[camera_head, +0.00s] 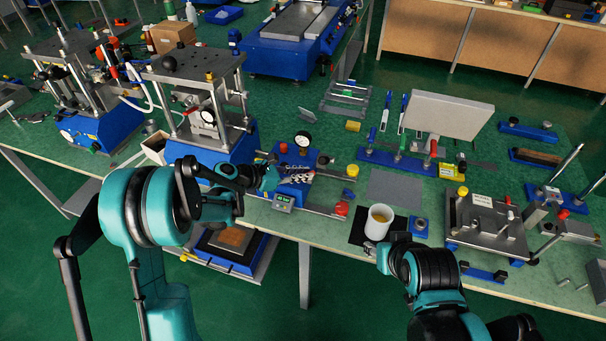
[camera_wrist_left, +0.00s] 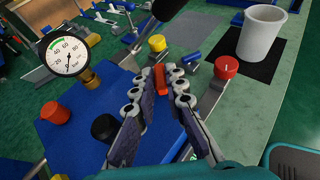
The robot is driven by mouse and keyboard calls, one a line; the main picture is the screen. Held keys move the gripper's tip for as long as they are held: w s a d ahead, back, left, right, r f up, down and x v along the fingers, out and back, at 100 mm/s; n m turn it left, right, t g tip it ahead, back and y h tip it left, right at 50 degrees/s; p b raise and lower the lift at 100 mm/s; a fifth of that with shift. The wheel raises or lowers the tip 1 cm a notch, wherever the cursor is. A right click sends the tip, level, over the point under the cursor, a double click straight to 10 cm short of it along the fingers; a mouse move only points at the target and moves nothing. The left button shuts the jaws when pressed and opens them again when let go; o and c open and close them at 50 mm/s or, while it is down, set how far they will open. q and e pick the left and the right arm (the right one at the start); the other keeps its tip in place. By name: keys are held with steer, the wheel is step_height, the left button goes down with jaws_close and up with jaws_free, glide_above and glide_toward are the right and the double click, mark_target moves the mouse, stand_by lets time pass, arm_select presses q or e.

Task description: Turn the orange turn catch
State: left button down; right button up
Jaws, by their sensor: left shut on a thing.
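The orange turn catch (camera_wrist_left: 160,80) shows in the left wrist view between the tips of my left gripper (camera_wrist_left: 161,84), which is shut on it. It stands upright near the edge of a blue fixture (camera_wrist_left: 72,128). The finger pads hide its lower part. In the head view my left gripper (camera_head: 292,178) reaches over the blue fixture from the left, and I cannot make out the catch there. My right gripper (camera_head: 385,258) is low beside the white cup (camera_head: 378,222); its fingers are too hidden to tell their state.
A pressure gauge (camera_wrist_left: 66,54) rises from the fixture close to my left fingers. Red knob (camera_wrist_left: 226,67) and yellow knob (camera_wrist_left: 157,43) are on bars near the fingertips. A press (camera_head: 195,105) stands behind my left arm. A steel plate fixture (camera_head: 490,225) is at the right.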

arm_select(q)
steer(key=m+g, duration=0.1)
steer(key=m+g+h, duration=0.1)
steer(key=g, duration=0.1)
steer(key=shift+w+a+m, duration=0.15)
steer(key=shift+w+m, duration=0.25)
steer(key=shift+w+m+g, duration=0.2)
steer(key=shift+m+g, duration=0.6)
steer(key=shift+g, duration=0.15)
steer(key=shift+w+m+g, duration=0.15)
steer(key=shift+m+g, duration=0.65)
steer(key=shift+g, duration=0.15)
steer(key=c, duration=1.6)
jaws_free()
steer(key=shift+o, duration=0.2)
steer(key=v, duration=0.7)
steer(key=shift+a, duration=0.3)
